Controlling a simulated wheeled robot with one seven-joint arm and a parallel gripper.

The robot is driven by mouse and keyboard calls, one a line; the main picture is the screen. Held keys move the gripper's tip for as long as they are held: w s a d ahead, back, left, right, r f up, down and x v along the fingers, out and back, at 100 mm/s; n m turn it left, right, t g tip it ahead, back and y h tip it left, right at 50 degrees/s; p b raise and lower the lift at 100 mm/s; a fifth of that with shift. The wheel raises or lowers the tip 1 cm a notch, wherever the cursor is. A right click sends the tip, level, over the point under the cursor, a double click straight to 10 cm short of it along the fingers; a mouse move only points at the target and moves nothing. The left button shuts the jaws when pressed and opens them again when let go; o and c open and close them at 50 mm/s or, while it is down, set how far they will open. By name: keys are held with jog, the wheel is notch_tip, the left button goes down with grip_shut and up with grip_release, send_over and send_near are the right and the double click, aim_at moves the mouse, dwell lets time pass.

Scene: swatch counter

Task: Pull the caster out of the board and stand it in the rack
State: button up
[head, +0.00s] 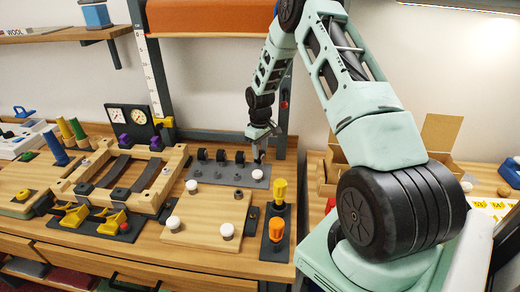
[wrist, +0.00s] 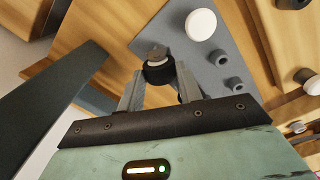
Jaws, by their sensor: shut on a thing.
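My gripper (wrist: 160,80) is shut on a small black-and-grey piece, the caster (wrist: 156,70), seen between the fingers in the wrist view. In the head view my gripper (head: 258,154) hangs over the right end of the grey rack (head: 212,180), and the held piece is too small to make out. The rack has several grey sockets. A white round cap (head: 257,174) sits at its right end and also shows in the wrist view (wrist: 200,24). The wooden board (head: 200,231) lies in front of the rack, with white round pieces and a grey one on it.
Several small black round pieces (head: 221,156) line up behind the rack. A dark mat with yellow (head: 280,190) and orange (head: 276,229) handled tools lies right of the board. A wooden frame (head: 98,160) and yellow clamps (head: 110,222) stand at left. A cardboard box (head: 437,133) is at right.

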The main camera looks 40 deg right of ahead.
jog(key=shift+f, duration=0.35)
dwell(0.6)
jog(key=o, duration=1.5)
jog(key=shift+c, duration=0.2)
jog(key=shift+r, duration=0.2)
jog(key=shift+r+p, duration=1.8)
jog(key=shift+r, duration=1.1)
